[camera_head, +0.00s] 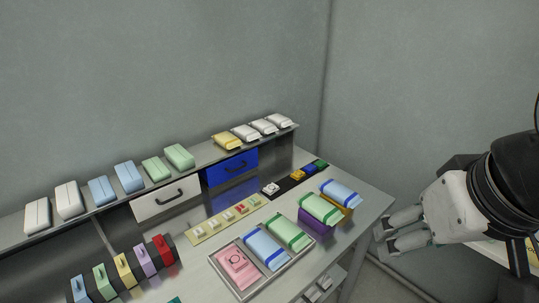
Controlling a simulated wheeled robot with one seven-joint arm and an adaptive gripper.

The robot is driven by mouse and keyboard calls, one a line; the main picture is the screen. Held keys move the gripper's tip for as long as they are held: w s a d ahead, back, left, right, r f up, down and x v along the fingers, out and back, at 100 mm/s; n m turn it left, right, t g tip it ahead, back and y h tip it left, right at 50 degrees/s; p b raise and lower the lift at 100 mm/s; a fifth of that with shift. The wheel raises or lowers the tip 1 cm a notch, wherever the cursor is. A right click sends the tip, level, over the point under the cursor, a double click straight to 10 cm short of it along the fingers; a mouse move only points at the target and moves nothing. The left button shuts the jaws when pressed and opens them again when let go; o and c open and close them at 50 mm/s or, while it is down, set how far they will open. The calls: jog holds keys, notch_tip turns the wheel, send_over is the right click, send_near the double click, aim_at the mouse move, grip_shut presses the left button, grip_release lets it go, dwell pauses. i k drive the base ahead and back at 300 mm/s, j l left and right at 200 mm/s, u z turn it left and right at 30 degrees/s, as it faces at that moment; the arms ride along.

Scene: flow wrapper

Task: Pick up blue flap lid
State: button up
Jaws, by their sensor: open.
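My gripper (382,239) is at the right, beyond the right edge of the table, with its fingers apart, empty and pointing left. I cannot tell which blue thing is the flap lid. A small blue upright piece (80,289) stands at the left end of a row of coloured pieces at the front left. Other blue things are two packs (128,177) on the shelf, one pack (266,250) in the tray, one pack (341,192) at the right, a small blue block (311,168) and a blue drawer front (231,168). My gripper touches none of them.
A metal tray (219,261) holds pink, blue and green packs. A raised shelf (207,154) with several packs runs along the back. A strip (198,239) of small parts lies before the drawers. The floor right of the table looks clear.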

aim_at(309, 168)
jog(key=i+l+u, duration=0.15)
jog(key=i+l, duration=0.15)
jog(key=i+l+u, duration=0.15)
jog(key=l, duration=0.25)
jog(key=i+l+u, duration=0.15)
jog(key=i+l, duration=0.2)
jog(key=i+l+u, duration=0.1)
jog(key=l, duration=0.35)
jog(key=i, duration=0.1)
